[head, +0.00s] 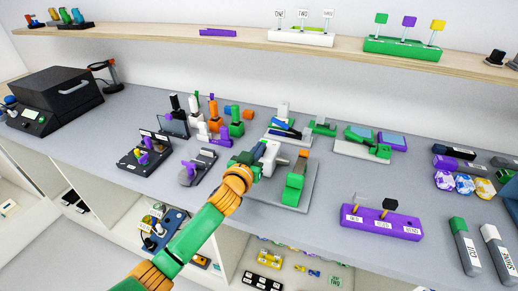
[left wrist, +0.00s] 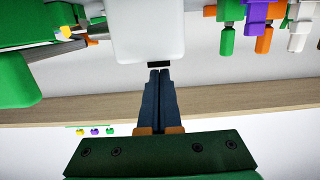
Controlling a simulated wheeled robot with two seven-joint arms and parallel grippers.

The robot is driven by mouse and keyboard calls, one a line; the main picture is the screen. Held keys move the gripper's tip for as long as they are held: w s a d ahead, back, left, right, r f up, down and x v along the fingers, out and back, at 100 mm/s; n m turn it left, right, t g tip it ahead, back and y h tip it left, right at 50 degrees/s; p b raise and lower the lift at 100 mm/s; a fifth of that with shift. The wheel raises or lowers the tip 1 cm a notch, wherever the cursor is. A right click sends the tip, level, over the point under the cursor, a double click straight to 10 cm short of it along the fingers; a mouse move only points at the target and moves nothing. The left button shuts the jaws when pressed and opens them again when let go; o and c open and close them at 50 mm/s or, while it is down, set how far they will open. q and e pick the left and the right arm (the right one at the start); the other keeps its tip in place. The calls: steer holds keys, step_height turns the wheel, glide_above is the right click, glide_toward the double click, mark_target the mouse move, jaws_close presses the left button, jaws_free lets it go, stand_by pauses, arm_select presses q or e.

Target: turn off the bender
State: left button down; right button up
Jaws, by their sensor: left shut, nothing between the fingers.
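A grey plate (head: 262,212) near the bench's front edge carries a machine with a white block (head: 270,152), a green upright (head: 294,187) and an orange top piece; it is likely the bender, but no label shows. My left gripper (head: 257,168) is at the white block's near left side, partly hiding it. In the left wrist view, the shut, empty fingers (left wrist: 160,74) point at the white block (left wrist: 148,30). Their tips are at or very near a small black piece (left wrist: 159,64) on its edge; contact cannot be told. My right gripper is out of view.
A grey device (head: 197,168) and a black unit (head: 143,156) stand left of my gripper. A purple switch box (head: 382,222) is at right. Other machines (head: 290,131) stand behind. Bare bench lies between the plate and the purple box.

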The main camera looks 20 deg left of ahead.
arm_select(q)
steer(key=shift+w+f+b, duration=0.1)
steer(key=shift+f+b, duration=0.25)
steer(key=shift+f, duration=0.1)
steer(key=shift+w+r+p, duration=0.15)
steer(key=shift+r+p, duration=0.35)
steer(key=shift+p, duration=0.05)
steer(key=r+p, duration=0.3)
steer(key=shift+w+a+r+p, duration=0.1)
steer(key=shift+w+r+p, duration=0.1)
steer(key=shift+r+p, duration=0.2)
steer(key=s+r, duration=0.3)
steer(key=s, duration=0.6)
steer(key=shift+s+b, duration=0.15)
steer(key=shift+b, duration=0.15)
steer(key=shift+r, duration=0.1)
